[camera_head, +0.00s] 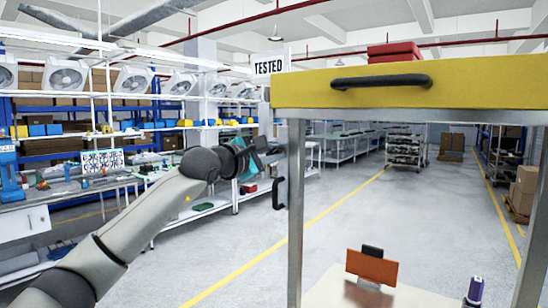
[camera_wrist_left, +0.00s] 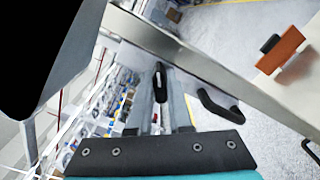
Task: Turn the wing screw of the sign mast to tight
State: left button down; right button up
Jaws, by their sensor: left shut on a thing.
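The sign mast carries a white TESTED sign (camera_head: 269,65) at the near left corner of the yellow-topped cart. My left gripper (camera_head: 275,153) is at the mast below the sign, beside the cart's metal leg. In the left wrist view, my left gripper (camera_wrist_left: 160,92) has its grey fingers closed on a small black piece, which I take to be the wing screw (camera_wrist_left: 160,76). The screw is hidden in the head view, and its angle cannot be told clearly. My right gripper is not in view.
The cart's yellow top (camera_head: 450,84) has a black handle (camera_head: 381,82) and a red case (camera_head: 394,52) on it. A black side handle (camera_head: 279,194) sits just below my gripper. An orange panel (camera_head: 371,267) stands on the lower shelf. Shelving (camera_head: 80,100) lines the left.

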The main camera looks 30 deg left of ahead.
pick_arm(q)
jog(key=m, duration=0.5)
jog(key=shift+m, duration=0.3)
jog(key=m, duration=0.6)
jog(key=m+p, duration=0.2)
jog(key=m, duration=0.4)
jog(key=shift+m, duration=0.3)
jog(key=m+p, duration=0.2)
jog(key=m, duration=0.4)
jog(key=shift+m, duration=0.4)
jog(key=c, duration=0.8)
grip_release()
jog(key=shift+c, duration=0.2)
jog(key=shift+s, duration=0.15)
